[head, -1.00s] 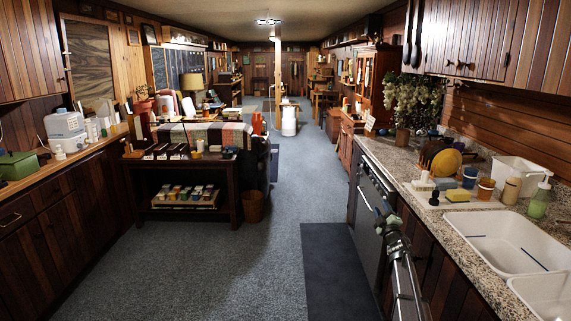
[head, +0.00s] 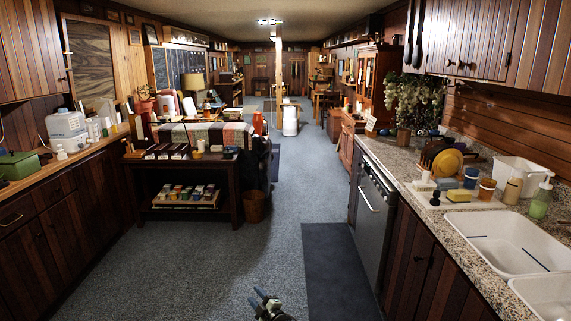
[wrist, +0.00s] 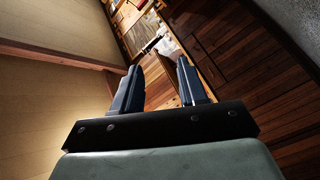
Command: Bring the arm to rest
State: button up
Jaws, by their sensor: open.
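My gripper (head: 262,296) shows at the bottom middle of the head view, low over the grey carpet, with only its end in the picture. In the wrist view its two dark fingers (wrist: 158,92) stand apart with nothing between them. The gripper is open and empty. It touches nothing that I can see. The wrist view is tilted and looks up toward the ceiling (wrist: 50,110) and a wood-panelled wall. The rest of my arm is out of the head view.
A granite counter (head: 425,195) with a white sink (head: 495,240) and a dishwasher (head: 371,215) run along the right. A dark mat (head: 335,270) lies before them. A dark table (head: 180,215) stands left of centre, and wooden cabinets line the left. The carpet (head: 200,275) between is clear.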

jog(key=s+a+f+g, duration=0.2)
jog(key=s+a+f, duration=0.4)
jog(key=s+f, duration=0.3)
jog(key=s+d+f+m+g+h, duration=0.1)
jog(key=s+d+f+m+h, duration=0.3)
jog(key=d, duration=0.3)
jog(key=s+d+f+m+g+h, duration=0.1)
jog(key=d+f+m+h, duration=0.15)
jog(key=d+f, duration=0.45)
jog(key=s+d+f+m+g+h, duration=0.3)
jog(key=s+d, duration=0.4)
jog(key=s+d+f+m+g+h, duration=0.2)
jog(key=s+d+f, duration=0.2)
jog(key=s+d, duration=0.25)
jog(key=s+d+m+g, duration=0.2)
jog(key=s+g, duration=0.2)
jog(key=s, duration=0.6)
jog(key=s+d+r+m+g, duration=0.1)
jog(key=s+g, duration=0.3)
jog(key=s, duration=0.6)
jog(key=s+d+m+g, duration=0.3)
jog(key=s+m+g, duration=0.1)
jog(key=s, duration=0.7)
jog(key=shift+d+r+y, duration=0.2)
jog(key=shift+y, duration=0.15)
